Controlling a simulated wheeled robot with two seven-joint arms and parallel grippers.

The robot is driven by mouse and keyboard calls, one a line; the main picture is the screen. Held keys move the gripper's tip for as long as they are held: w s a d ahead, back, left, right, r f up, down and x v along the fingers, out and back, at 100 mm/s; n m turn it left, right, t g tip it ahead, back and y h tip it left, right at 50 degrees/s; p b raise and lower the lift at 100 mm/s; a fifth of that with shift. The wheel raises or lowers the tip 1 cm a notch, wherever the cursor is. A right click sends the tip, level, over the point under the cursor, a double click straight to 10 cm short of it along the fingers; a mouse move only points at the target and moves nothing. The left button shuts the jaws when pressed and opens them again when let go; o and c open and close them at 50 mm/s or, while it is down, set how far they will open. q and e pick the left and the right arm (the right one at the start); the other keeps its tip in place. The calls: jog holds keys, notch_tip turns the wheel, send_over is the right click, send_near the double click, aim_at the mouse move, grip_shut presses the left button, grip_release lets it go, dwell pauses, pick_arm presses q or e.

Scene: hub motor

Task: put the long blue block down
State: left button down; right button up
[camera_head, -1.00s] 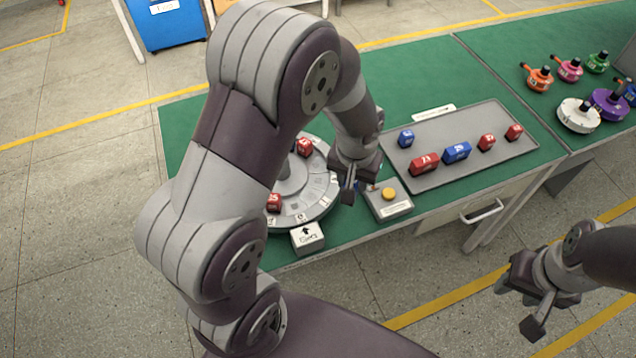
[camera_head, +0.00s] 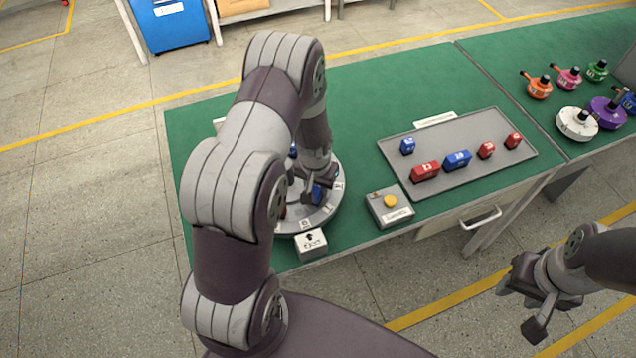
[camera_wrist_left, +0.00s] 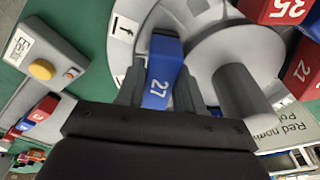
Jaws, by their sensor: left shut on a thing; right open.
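My left gripper (camera_head: 318,180) is shut on a long blue block (camera_head: 317,194), over the right part of the round grey hub (camera_head: 328,213). In the left wrist view the block (camera_wrist_left: 163,70), marked 27, sits between the two fingers of the gripper (camera_wrist_left: 158,90). Its far end is beside the hub's central post; I cannot tell whether it rests on the hub. Red blocks marked 35 (camera_wrist_left: 285,10) and 21 (camera_wrist_left: 301,68) stand on the hub in the wrist view. My arm hides much of the hub in the head view. My right gripper (camera_head: 525,305) is open and empty, off the table.
A grey box with a yellow button (camera_head: 390,201) stands right of the hub, and a small white-topped label block (camera_head: 311,243) in front. A grey tray (camera_head: 440,135) holds several red and blue blocks. Coloured round parts (camera_head: 577,122) stand at the far right.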

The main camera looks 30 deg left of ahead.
aim_at(317, 193)
pick_arm(q)
jog(key=shift+f, duration=0.15)
jog(key=c, duration=0.7)
grip_release()
jog(key=shift+s, duration=0.1)
jog(key=shift+r, duration=0.5)
notch_tip(317, 193, up, 12)
jog(key=s+b, duration=0.1)
jog(key=s, duration=0.1)
jog(key=shift+m, duration=0.6)
jog(key=s+d+r, duration=0.1)
jog(key=s+d, duration=0.1)
jog(key=s, duration=0.1)
jog(key=s+d+r, duration=0.1)
jog(key=s+d, duration=0.2)
jog(key=s, duration=0.1)
jog(key=s+d+r, duration=0.2)
jog(key=s+d, duration=0.1)
jog(key=s, duration=0.1)
jog(key=shift+s+d, duration=0.1)
jog(key=shift+s, duration=0.15)
jog(key=shift+s+r, duration=0.1)
jog(key=shift+s, duration=0.05)
